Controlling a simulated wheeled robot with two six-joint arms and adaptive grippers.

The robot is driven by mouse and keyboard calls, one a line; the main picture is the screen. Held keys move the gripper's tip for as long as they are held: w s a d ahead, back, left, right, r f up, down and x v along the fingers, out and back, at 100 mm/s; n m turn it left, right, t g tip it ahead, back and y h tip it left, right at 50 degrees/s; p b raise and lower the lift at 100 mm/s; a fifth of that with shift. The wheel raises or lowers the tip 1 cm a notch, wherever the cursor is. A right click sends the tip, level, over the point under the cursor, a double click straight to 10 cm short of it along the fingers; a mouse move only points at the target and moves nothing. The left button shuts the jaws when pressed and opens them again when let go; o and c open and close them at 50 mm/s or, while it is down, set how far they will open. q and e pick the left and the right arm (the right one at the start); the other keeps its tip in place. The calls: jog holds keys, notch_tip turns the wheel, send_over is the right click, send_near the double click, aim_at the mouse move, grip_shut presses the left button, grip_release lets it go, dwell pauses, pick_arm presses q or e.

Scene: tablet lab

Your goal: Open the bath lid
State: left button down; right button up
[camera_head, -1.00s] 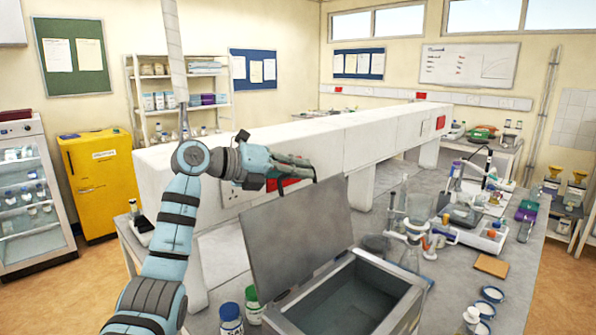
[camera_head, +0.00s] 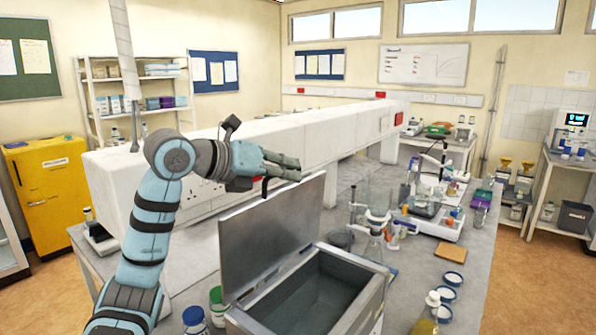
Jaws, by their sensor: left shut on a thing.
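The bath (camera_head: 372,300) is a grey open-topped tank on the bench at lower centre, and its dark interior shows. The bath lid (camera_head: 268,240) is a flat grey panel standing up steeply along the bath's left side. A small dark handle (camera_head: 265,188) shows at its top edge. My left gripper (camera_head: 284,168) is at the lid's top edge, above and beside the handle. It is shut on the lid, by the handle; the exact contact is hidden. My right gripper is not in view.
A long white housing (camera_head: 290,150) runs behind the lid. A green-capped bottle (camera_head: 218,305) and a blue-capped bottle (camera_head: 194,320) stand close at the bath's left.

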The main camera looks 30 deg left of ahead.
pick_arm(q)
jog(key=shift+a, duration=0.1)
jog(key=c, duration=1.7)
grip_release()
jog(key=v, duration=1.1)
jog(key=shift+s+r, duration=0.2)
jog(key=shift+s, duration=0.15)
jog(key=shift+w, duration=0.1)
